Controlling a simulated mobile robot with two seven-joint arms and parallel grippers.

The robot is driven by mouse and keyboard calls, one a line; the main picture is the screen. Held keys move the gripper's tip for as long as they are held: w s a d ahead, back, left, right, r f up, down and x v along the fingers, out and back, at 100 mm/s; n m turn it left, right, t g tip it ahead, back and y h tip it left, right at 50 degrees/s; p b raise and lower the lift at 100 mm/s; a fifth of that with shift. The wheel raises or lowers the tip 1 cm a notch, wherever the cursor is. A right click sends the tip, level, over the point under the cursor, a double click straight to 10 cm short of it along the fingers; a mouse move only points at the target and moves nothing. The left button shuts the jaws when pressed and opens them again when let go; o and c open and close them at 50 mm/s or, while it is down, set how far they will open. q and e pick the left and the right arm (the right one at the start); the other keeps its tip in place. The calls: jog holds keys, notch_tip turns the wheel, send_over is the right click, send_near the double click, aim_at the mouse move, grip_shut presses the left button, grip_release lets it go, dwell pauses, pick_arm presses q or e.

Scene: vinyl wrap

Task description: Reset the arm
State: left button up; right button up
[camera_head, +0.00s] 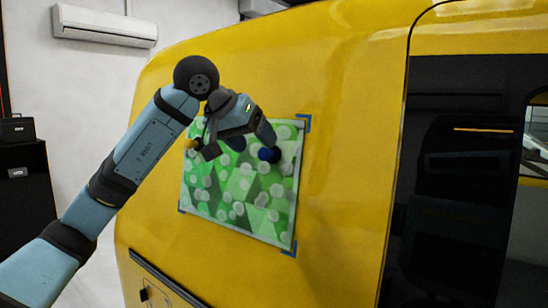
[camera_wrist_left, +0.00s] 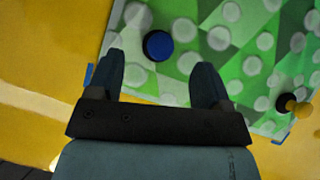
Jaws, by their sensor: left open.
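My left gripper (camera_head: 252,141) is in front of the upper part of a green patterned vinyl sheet (camera_head: 240,215) on the yellow vehicle side (camera_head: 340,170). In the left wrist view the fingers of this gripper (camera_wrist_left: 160,76) are spread with nothing between them. A round blue knob (camera_head: 269,155) sits on the sheet near its upper right; it also shows in the left wrist view (camera_wrist_left: 157,45), beyond the fingertips. A yellow knob (camera_head: 191,144) with a dark base is at the sheet's upper left, partly beside my gripper. My right gripper is not in view.
Blue corner marks, such as the upper right one (camera_head: 304,122), frame the sheet. A dark vehicle window (camera_head: 450,190) is to the right. A dark rail (camera_head: 165,279) runs low on the panel. A black cabinet (camera_head: 22,190) stands at the far left.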

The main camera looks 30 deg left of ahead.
pick_arm(q)
jog(key=v, duration=0.9)
